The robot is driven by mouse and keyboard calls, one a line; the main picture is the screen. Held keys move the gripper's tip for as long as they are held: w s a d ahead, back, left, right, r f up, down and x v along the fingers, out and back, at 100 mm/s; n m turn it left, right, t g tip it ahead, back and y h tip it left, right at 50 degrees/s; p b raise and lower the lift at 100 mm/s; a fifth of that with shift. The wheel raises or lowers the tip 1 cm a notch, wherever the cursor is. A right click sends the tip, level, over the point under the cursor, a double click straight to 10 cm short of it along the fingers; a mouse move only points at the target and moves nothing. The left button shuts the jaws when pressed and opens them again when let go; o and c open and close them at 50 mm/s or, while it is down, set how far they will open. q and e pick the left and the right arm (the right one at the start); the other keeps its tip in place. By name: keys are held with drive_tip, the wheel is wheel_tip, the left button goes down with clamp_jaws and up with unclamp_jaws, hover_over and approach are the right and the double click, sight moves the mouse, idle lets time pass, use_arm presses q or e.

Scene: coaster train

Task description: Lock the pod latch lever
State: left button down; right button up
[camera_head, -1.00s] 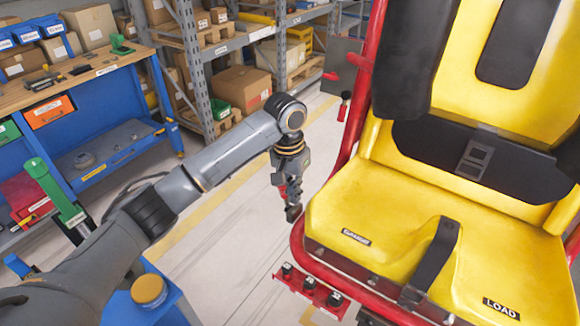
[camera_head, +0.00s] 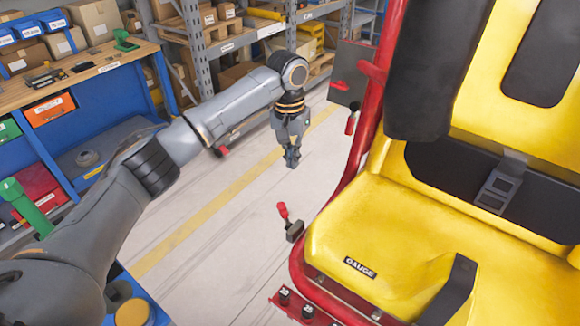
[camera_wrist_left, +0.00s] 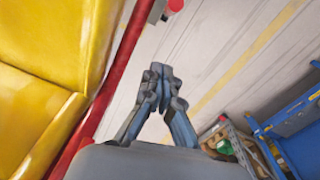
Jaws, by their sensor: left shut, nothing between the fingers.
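A small lever (camera_head: 284,213) with a red handle and a dark block at its base sits beside the red frame of the yellow seat pod (camera_head: 400,235). It stands roughly upright, tilted a little to the left. Its red end (camera_wrist_left: 176,5) shows at the top edge of the left wrist view. My left gripper (camera_head: 292,163) is shut and empty, pointing down above and beyond the lever in the head view, clear of it. Its closed fingertips also show in the left wrist view (camera_wrist_left: 161,75). My right gripper is out of view.
A grey panel with a red handle (camera_head: 340,86) stands behind the red frame tube (camera_head: 362,130). A red bracket with black knobs (camera_head: 297,304) lies below the seat. A blue workbench (camera_head: 100,90) and shelving stand at the left and back. Floor between is clear.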

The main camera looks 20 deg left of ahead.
sight(286, 216)
use_arm(q)
drive_tip(key=s+f+p, duration=0.3)
drive_tip(key=s+f, duration=0.1)
drive_tip(key=f, duration=0.5)
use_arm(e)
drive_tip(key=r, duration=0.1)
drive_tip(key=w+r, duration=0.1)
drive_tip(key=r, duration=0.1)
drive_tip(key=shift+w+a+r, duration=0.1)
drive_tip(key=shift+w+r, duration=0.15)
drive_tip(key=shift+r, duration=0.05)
use_arm(q)
drive_tip(key=shift+a, duration=0.15)
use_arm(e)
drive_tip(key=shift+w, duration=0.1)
use_arm(q)
drive_tip(key=shift+p, duration=0.3)
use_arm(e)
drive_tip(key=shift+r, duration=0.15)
